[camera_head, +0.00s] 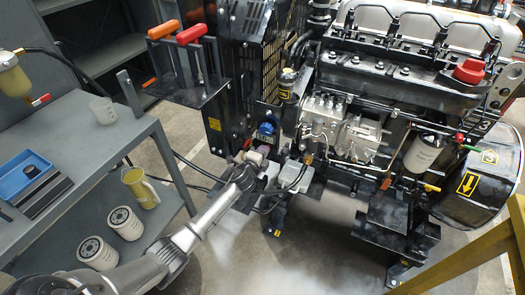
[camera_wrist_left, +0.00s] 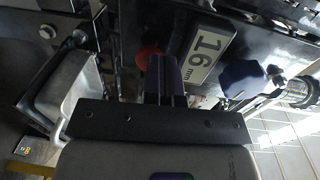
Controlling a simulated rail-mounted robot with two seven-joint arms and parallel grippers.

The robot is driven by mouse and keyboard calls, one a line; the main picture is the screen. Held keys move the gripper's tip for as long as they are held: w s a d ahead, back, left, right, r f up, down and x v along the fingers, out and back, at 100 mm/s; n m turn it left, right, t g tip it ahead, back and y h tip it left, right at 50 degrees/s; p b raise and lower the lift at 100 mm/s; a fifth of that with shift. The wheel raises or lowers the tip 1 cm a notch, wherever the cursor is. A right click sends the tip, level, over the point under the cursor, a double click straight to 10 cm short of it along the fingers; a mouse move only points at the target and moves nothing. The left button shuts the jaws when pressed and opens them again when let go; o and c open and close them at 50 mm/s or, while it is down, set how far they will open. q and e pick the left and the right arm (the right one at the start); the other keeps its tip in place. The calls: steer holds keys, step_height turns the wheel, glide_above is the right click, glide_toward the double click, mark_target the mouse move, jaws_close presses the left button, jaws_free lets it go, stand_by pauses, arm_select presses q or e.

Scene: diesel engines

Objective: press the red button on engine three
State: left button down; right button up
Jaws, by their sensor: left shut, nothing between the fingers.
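The engine (camera_head: 350,105) fills the right half of the head view. A round red button (camera_wrist_left: 149,56) shows in the wrist view, partly hidden behind my fingertips. It sits beside a plate marked "16 mm" (camera_wrist_left: 207,55). My left gripper (camera_head: 261,153) reaches the lower left of the engine, just below a blue part (camera_head: 266,130). In the wrist view my left gripper (camera_wrist_left: 165,62) is shut and empty, its tips at or very near the button. I cannot tell whether they touch. I do not make out the button in the head view. My right gripper is not in view.
A grey cart (camera_head: 100,160) with a blue tray (camera_head: 24,173) stands at the left. White filters (camera_head: 97,252) and a yellow jug (camera_head: 141,188) are on its lower shelf. A blue knob (camera_wrist_left: 243,78) lies right of the plate. A yellow rail (camera_head: 465,262) crosses the lower right.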

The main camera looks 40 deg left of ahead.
arm_select(q)
steer(key=p+v, duration=0.4)
steer(key=v, duration=0.9)
steer(key=shift+p, duration=0.35)
steer(key=shift+s, duration=0.15)
